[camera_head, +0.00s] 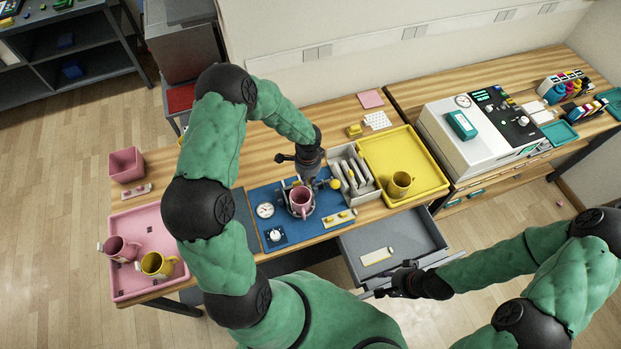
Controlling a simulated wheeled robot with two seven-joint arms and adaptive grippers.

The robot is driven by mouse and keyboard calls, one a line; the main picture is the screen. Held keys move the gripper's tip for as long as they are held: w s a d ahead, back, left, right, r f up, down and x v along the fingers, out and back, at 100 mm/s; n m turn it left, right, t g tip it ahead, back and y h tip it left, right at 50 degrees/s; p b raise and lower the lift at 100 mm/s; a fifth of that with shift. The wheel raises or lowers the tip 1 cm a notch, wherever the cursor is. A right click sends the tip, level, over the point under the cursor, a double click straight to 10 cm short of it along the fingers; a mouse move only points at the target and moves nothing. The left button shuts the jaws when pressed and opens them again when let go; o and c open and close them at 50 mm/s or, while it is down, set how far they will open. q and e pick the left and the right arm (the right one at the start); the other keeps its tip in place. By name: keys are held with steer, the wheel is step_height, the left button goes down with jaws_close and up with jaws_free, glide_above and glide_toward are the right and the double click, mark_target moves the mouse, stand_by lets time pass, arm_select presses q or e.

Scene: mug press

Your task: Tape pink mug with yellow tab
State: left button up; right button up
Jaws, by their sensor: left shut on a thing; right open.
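The pink mug (300,203) stands upright in a round holder on the blue mat (268,193). My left gripper (303,180) is at the mug's far side, shut on it; the fingertips are small and partly hidden. A pale strip with yellow pieces (341,219) lies on the mat right of the mug. Another pale strip with a yellow end (377,256) lies in the open grey drawer (412,235). My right gripper (385,290) is open and empty at the drawer's front edge.
A pink tray (122,283) at left holds a pink mug (120,248) and a yellow mug (157,265). A yellow tray (425,158) holds a yellow mug (400,184). A divided rack (352,172), gauge (265,210) and yellow knob (335,184) stand close by.

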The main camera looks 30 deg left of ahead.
mark_target(308, 186)
arm_select(q)
steer(key=shift+f+b, duration=1.6)
steer(key=shift+f, duration=0.85)
steer(key=shift+s+d+f+b, duration=0.1)
steer(key=shift+f+b, duration=0.4)
steer(key=shift+b, duration=0.15)
stand_by(0.8)
steer(key=o, duration=0.8)
steer(key=shift+c, duration=0.2)
step_height(308, 186, up, 12)
